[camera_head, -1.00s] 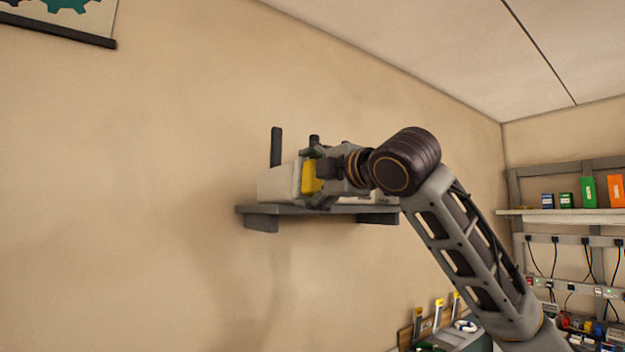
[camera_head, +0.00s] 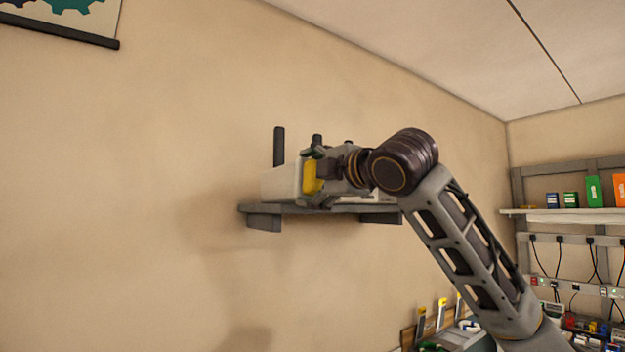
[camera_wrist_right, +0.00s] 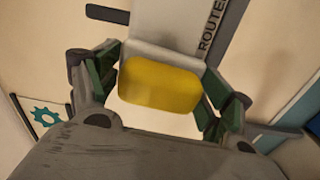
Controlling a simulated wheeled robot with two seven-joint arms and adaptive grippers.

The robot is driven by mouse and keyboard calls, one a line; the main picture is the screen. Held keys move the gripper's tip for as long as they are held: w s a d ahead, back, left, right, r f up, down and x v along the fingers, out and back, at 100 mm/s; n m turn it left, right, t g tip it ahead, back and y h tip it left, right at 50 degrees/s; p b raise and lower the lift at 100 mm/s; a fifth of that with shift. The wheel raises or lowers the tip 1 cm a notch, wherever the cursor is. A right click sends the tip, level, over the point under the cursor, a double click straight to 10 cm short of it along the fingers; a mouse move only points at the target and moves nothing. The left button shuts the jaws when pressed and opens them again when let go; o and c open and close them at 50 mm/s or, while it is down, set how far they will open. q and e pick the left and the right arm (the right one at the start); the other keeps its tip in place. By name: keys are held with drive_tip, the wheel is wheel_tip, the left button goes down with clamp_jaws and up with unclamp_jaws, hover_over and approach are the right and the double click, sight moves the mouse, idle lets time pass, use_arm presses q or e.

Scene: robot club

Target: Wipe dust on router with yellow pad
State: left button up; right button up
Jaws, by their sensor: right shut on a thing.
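The router (camera_head: 279,184) is a pale box with dark upright antennas, standing on a grey wall shelf (camera_head: 255,209). In the right wrist view its light surface (camera_wrist_right: 170,28) bears the printed word ROUTER. My right gripper (camera_head: 313,178) is shut on the yellow pad (camera_head: 312,176), which is held at the router's side. In the right wrist view the pad (camera_wrist_right: 160,84) sits between the two green-lined fingers, over the router. I cannot tell whether the pad touches the router. No dust can be made out. My left gripper is not in view.
A wall rack shelf (camera_head: 560,215) with small coloured boxes is at the right, above power strips with cables. A bench with tools (camera_head: 440,330) is at the lower right. The wall left of the router is bare below a hanging poster (camera_head: 70,18).

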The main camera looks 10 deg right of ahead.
drive_tip(key=shift+w+d, duration=0.25)
drive_tip(key=shift+d, duration=0.35)
drive_tip(key=shift+w+d, duration=0.2)
drive_tip(key=shift+d, duration=0.45)
drive_tip(key=shift+w+d, duration=0.25)
drive_tip(key=shift+d, duration=0.35)
drive_tip(key=shift+w+a, duration=0.1)
drive_tip(key=shift+a, duration=0.1)
drive_tip(key=shift+s+a, duration=0.4)
drive_tip(key=shift+a, duration=0.5)
drive_tip(key=shift+s+a, duration=0.4)
drive_tip(key=shift+a, duration=0.45)
drive_tip(key=shift+s+d, duration=0.1)
drive_tip(key=shift+b+v, duration=0.7)
drive_tip(key=shift+v, duration=2.15)
drive_tip(key=shift+v, duration=1.5)
